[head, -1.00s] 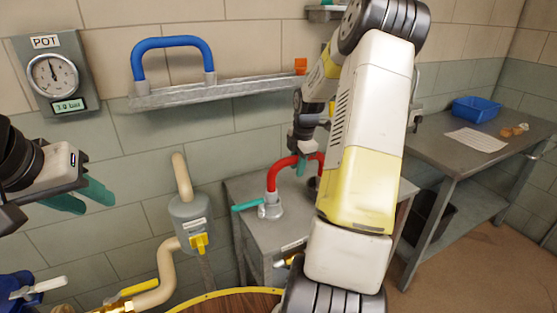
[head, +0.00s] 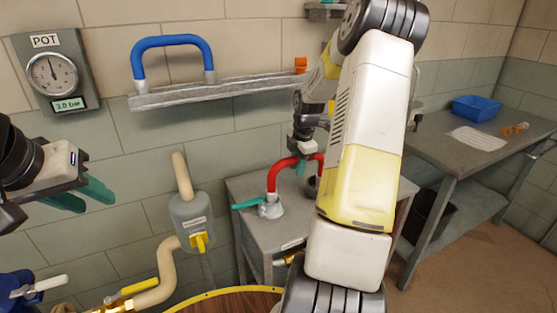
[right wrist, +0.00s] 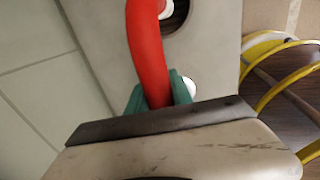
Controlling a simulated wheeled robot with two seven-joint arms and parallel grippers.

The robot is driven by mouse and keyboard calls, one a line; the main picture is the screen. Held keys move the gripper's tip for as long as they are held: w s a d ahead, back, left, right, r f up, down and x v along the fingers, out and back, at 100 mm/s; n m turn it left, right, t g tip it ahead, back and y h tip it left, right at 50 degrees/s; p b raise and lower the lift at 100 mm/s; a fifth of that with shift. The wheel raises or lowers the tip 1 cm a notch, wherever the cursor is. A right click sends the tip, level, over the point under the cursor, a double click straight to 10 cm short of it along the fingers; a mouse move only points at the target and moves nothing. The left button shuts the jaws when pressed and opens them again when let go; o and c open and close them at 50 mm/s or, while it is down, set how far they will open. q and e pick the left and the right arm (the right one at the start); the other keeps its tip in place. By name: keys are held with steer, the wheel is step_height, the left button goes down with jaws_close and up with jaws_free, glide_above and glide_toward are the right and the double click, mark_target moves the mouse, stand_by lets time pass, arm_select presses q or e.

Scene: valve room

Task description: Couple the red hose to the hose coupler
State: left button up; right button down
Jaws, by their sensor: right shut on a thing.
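The red hose (head: 276,176) is a short arch over the grey metal bench. Its left end meets the metal hose coupler (head: 270,208), which has a teal lever pointing left; I cannot tell whether it is seated. Its right end is mostly hidden behind my right arm. My right gripper (head: 301,168) is shut on the hose near the top of the arch. In the right wrist view the hose (right wrist: 148,50) runs between the teal fingers (right wrist: 158,95). My left gripper (head: 84,196) is open and empty at the left, away from the hose.
A blue hose (head: 172,44) stands on a wall rack (head: 220,90). A pot gauge (head: 52,75) hangs at left. A grey canister with a yellow tap (head: 190,220) and beige pipe stands left of the bench (head: 255,235). A side table (head: 440,135) holds a blue tray (head: 476,108).

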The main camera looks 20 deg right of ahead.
steer(key=c, duration=1.1)
jaws_free()
steer(key=shift+o, duration=0.4)
steer(key=o, duration=0.4)
steer(key=shift+c, duration=0.2)
steer(key=shift+r, duration=3.5)
